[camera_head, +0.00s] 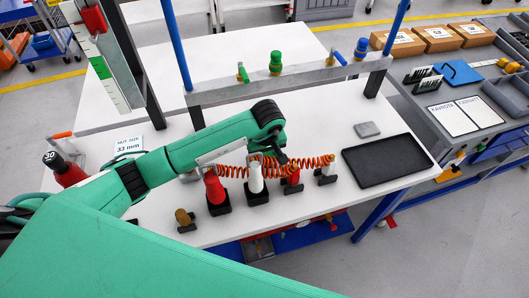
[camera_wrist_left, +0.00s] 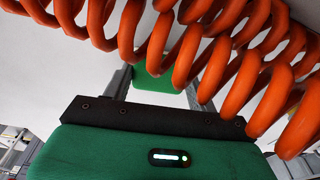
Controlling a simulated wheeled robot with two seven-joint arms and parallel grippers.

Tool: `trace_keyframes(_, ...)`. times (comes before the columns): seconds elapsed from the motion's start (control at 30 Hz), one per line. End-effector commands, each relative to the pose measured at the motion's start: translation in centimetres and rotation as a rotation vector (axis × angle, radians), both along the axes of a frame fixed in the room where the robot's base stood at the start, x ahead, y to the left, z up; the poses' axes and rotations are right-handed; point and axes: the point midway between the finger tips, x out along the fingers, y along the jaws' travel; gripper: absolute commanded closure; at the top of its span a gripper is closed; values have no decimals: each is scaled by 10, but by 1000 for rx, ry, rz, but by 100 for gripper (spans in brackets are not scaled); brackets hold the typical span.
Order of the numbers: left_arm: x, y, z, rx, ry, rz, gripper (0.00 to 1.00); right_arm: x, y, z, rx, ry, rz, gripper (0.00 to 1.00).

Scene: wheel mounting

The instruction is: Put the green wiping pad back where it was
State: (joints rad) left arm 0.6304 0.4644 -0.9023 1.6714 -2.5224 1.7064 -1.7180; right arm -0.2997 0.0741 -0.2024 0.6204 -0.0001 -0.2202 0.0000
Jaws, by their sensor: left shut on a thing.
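The green wiping pad (camera_wrist_left: 154,80) shows in the left wrist view between the two fingers of my left gripper (camera_wrist_left: 159,86). My left gripper is shut on it. The orange coiled hose in front covers part of the pad. In the head view my left arm reaches over the white table from the lower left, and its wrist is above the row of tools. The gripper's fingers and the pad are hidden there behind the arm and coils. My right gripper is not in view.
Orange coils (camera_head: 318,162) run above a red tool (camera_head: 215,188), a white tool (camera_head: 256,183) and others in black holders. A black tray (camera_head: 388,160) and a grey pad (camera_head: 367,129) lie at the table's right. A grey beam (camera_head: 300,78) with blue posts stands behind.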

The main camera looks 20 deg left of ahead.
Motion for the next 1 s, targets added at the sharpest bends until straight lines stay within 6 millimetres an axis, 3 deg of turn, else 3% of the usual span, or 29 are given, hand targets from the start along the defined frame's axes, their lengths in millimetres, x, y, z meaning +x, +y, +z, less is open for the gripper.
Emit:
trace_keyframes(0.4, 0, 0, -11, 0, -1, -1, 63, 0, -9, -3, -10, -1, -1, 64)
trace_keyframes(0.43, 0, 0, -9, 0, -1, 0, 38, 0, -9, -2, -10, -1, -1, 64)
trace_keyframes(0.53, 0, 0, -9, 0, -1, 0, 20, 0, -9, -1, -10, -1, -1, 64)
trace_keyframes(0.83, 0, 0, -8, -1, 0, -1, 20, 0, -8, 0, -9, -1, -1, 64)
trace_keyframes(1.0, 0, -1, 5, 0, -6, -2, 20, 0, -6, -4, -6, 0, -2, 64)
